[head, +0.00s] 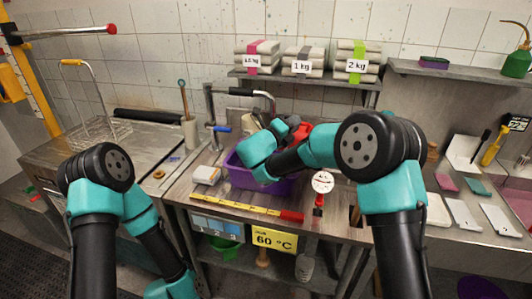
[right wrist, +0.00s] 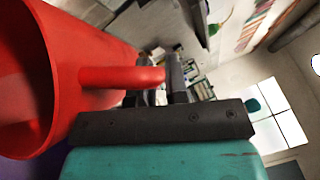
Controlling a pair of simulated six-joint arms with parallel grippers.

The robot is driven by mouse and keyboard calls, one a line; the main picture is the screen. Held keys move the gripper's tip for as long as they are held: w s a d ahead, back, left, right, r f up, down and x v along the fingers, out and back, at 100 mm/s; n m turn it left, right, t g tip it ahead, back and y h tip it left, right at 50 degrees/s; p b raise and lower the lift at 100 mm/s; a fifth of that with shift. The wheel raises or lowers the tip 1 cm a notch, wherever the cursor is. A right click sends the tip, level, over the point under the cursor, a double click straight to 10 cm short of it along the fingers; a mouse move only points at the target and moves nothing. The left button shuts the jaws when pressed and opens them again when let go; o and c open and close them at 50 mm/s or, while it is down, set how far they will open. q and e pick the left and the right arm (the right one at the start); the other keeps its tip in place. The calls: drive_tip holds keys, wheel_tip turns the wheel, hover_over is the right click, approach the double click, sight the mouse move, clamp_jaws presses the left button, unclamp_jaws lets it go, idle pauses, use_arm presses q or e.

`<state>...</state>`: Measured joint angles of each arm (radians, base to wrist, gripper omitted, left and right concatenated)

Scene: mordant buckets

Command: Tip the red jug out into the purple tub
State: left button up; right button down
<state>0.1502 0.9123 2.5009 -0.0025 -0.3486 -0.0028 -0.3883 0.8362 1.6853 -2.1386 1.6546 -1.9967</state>
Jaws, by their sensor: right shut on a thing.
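The red jug (head: 299,132) is mostly hidden behind my right arm in the head view. In the right wrist view the jug (right wrist: 85,60) fills the left side, with its open mouth toward the left edge. My right gripper (head: 285,124) is shut on the jug's handle (right wrist: 120,77). The purple tub (head: 238,174) stands on the bench below my right wrist, and part of it is hidden by the arm. A sliver of purple shows under the jug in the wrist view. Whether anything is inside or pouring out cannot be seen. My left gripper is out of view.
A tap (head: 240,92) rises behind the tub. A yellow-and-red rule (head: 235,205) and a round white dial (head: 322,181) are at the bench's front. A white block (head: 207,175) lies left of the tub. A wire basket (head: 95,125) stands at left.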

sight(309, 124)
drive_tip(key=shift+a+n+t, duration=0.4)
drive_tip(key=shift+a+t, duration=0.1)
drive_tip(key=shift+a, duration=0.15)
idle(1.1)
drive_tip(key=d+m+g+y, duration=0.1)
drive_tip(key=d, duration=0.2)
drive_tip(key=d+m+g+y, duration=0.1)
drive_tip(key=d+m+g, duration=0.1)
drive_tip(key=d, duration=0.1)
drive_tip(key=shift+d+r, duration=0.2)
drive_tip(key=shift+d, duration=0.05)
drive_tip(key=shift+w+f+m, duration=0.1)
drive_tip(key=shift+f+m, duration=0.05)
drive_tip(key=shift+m, duration=0.15)
drive_tip(key=d+f+m+g+y+p, duration=0.2)
drive_tip(key=d+f+m+y, duration=0.2)
drive_tip(key=d+y, duration=0.4)
drive_tip(key=shift+d+m+g+y, duration=0.25)
drive_tip(key=shift+m+g+y, duration=0.15)
drive_tip(key=shift+m+y, duration=0.45)
drive_tip(key=shift+r+n, duration=0.15)
drive_tip(key=shift+n, duration=0.1)
idle(0.7)
